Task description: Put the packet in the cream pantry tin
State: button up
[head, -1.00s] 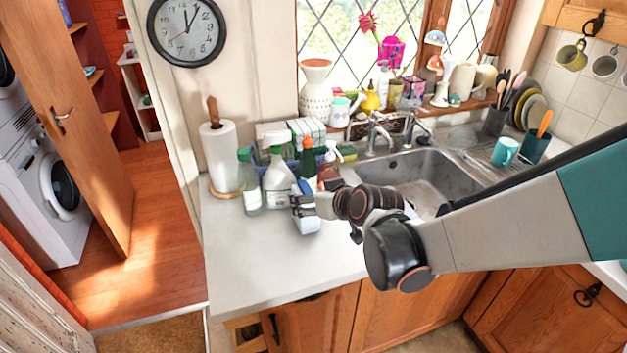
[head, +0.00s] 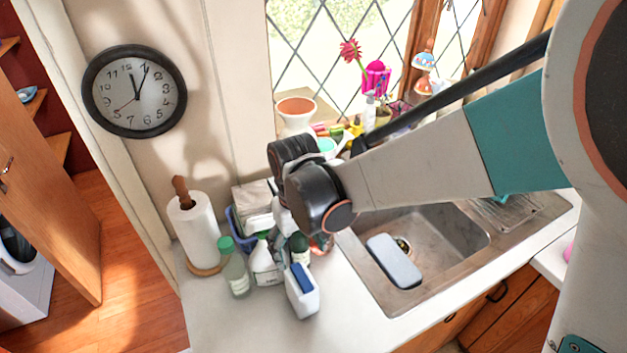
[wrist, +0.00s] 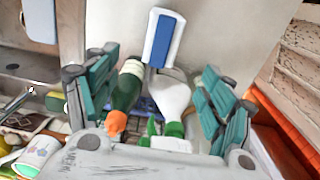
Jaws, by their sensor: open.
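I cannot pick out a packet or a cream pantry tin in either view. My gripper (wrist: 158,62) shows in the wrist view with its teal fingers spread wide and nothing held. In the head view my wrist is over the counter left of the sink and mostly hides the gripper. Below the open fingers, the wrist view shows a white container with a blue panel (wrist: 163,40), a green bottle with an orange cap (wrist: 126,88) and a white spray bottle (wrist: 170,100). The white and blue container also stands at the front of this group in the head view (head: 302,300).
A green-capped clear bottle (head: 235,272) and a paper towel roll (head: 194,228) stand left of the group. A blue basket (head: 238,232) holding cloths is behind. A pale rounded-corner object (head: 394,262) is in the sink (head: 445,240). The counter's front left (head: 225,325) is clear.

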aim_at(301, 276)
notch_tip(301, 276, down, 8)
jog(key=b, duration=0.4)
jog(key=shift+b, duration=0.35)
jog(key=f+b, duration=0.2)
jog(key=f, duration=0.1)
jog(key=f+b, duration=0.1)
jog(key=f, duration=0.1)
jog(key=shift+s+d, duration=0.1)
jog(key=shift+s, duration=0.25)
jog(key=shift+r, duration=0.1)
grip_shut()
